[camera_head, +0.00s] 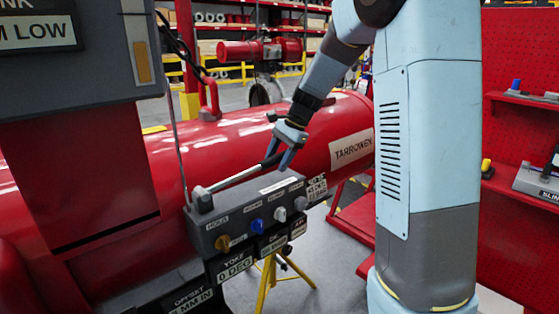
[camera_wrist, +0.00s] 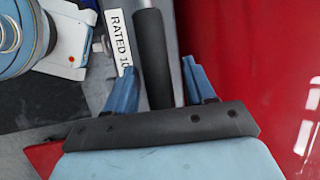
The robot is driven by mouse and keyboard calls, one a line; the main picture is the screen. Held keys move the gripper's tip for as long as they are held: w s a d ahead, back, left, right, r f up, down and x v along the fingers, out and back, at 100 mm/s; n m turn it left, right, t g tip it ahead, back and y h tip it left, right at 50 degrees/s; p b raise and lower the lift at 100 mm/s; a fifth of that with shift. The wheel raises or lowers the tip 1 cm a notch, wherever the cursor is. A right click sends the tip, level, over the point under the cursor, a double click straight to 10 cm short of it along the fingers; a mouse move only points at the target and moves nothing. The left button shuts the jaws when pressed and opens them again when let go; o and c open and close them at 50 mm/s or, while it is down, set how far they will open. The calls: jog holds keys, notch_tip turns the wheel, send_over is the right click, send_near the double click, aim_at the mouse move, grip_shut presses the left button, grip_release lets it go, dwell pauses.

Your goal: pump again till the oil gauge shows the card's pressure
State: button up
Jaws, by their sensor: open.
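A grey pump box (camera_head: 235,210) with an orange, a blue and a pale knob is mounted on the red tank. A silver pump lever (camera_head: 235,180) slants up to the right from its left end, ending in a black grip. My gripper (camera_head: 281,155) is at that grip, fingers pointing down. In the wrist view my open gripper (camera_wrist: 157,82) has its blue fingers on either side of the black grip (camera_wrist: 152,58), with gaps showing. A white "RATED 10…" label (camera_wrist: 118,38) lies beside it, partly cut off. I cannot make out an oil gauge or a pressure card.
The red tank (camera_head: 320,145) labelled TARROWEK runs behind the box. A grey cabinet (camera_head: 90,70) stands close on the left. A yellow stand (camera_head: 265,285) is below the box. A red pegboard with shelves (camera_head: 520,150) is at right.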

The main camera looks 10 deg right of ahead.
jog(key=v, duration=1.2)
jog(key=shift+d+r, duration=0.2)
jog(key=shift+r, duration=0.15)
jog(key=shift+w, duration=0.1)
jog(key=shift+c, duration=0.3)
jog(key=shift+a+r, duration=0.15)
jog(key=shift+c, duration=0.8)
jog(key=s+a+r+t+h, duration=0.1)
jog(key=s+a+r+h, duration=0.1)
jog(key=r+h, duration=0.1)
jog(key=s+a+r+t+h, duration=0.1)
jog(key=s+r, duration=0.1)
jog(key=shift+s+a+r+m+t, duration=0.1)
jog(key=shift+a+r+m+t, duration=0.1)
jog(key=shift+a+m+t, duration=0.15)
grip_shut()
jog(key=x, duration=1.4)
jog(key=shift+s+d, duration=0.1)
jog(key=shift+d, duration=0.1)
